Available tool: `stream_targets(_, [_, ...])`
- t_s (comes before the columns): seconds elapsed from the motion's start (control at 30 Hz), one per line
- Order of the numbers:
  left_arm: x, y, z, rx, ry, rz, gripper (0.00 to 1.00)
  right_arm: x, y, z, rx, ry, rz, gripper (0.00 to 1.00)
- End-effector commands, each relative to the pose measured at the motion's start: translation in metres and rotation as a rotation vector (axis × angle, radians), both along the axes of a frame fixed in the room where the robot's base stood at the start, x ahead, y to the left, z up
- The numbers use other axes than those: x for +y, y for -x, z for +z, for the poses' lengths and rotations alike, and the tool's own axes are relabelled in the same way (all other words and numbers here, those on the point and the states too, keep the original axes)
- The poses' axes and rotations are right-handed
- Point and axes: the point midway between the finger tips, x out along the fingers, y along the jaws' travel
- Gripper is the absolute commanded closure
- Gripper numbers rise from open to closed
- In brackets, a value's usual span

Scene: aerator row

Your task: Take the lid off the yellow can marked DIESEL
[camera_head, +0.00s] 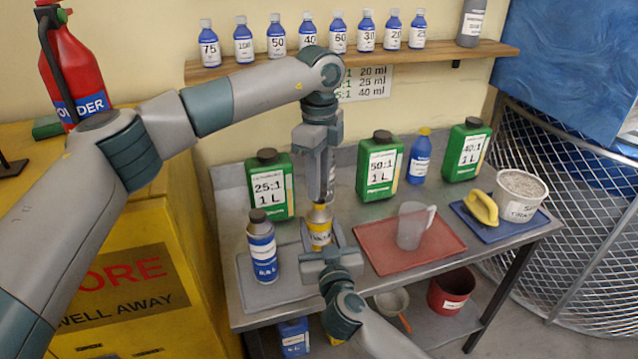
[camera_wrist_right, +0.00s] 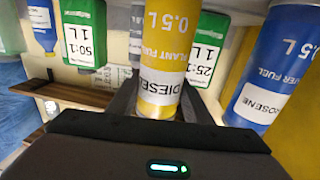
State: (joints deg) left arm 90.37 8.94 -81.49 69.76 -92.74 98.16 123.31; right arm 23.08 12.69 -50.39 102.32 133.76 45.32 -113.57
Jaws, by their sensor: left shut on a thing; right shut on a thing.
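The yellow can marked DIESEL (camera_head: 319,229) stands upright on the grey mat at the front of the metal bench. It fills the middle of the right wrist view (camera_wrist_right: 163,55), its label readable. My right gripper (camera_head: 322,242) is shut around the can's body from the front. My left gripper (camera_head: 319,200) points straight down over the can and is shut at its top. The lid is hidden between the left fingers, so I cannot tell whether it is still seated on the can.
A blue kerosene can (camera_head: 262,247) stands close on the left. The green 25:1 container (camera_head: 271,185) is behind it. A red tray (camera_head: 440,240) with a clear jug (camera_head: 411,226) lies to the right. A wooden shelf (camera_head: 430,54) of small bottles is above.

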Motion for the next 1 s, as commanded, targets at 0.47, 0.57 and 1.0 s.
stream_targets(0.47, [0.000, 0.000, 0.032, 0.000, 0.000, 0.000, 1.00, 0.000, 0.000, 0.000, 0.001, 0.000, 0.000, 1.00])
stream_targets(0.57, [0.000, 0.000, 0.032, 0.000, 0.000, 0.000, 1.00, 0.000, 0.000, 0.000, 0.001, 0.000, 0.000, 1.00])
stream_targets(1.0, [0.000, 0.000, 0.032, 0.000, 0.000, 0.000, 1.00, 0.000, 0.000, 0.000, 0.000, 0.000, 0.000, 0.33])
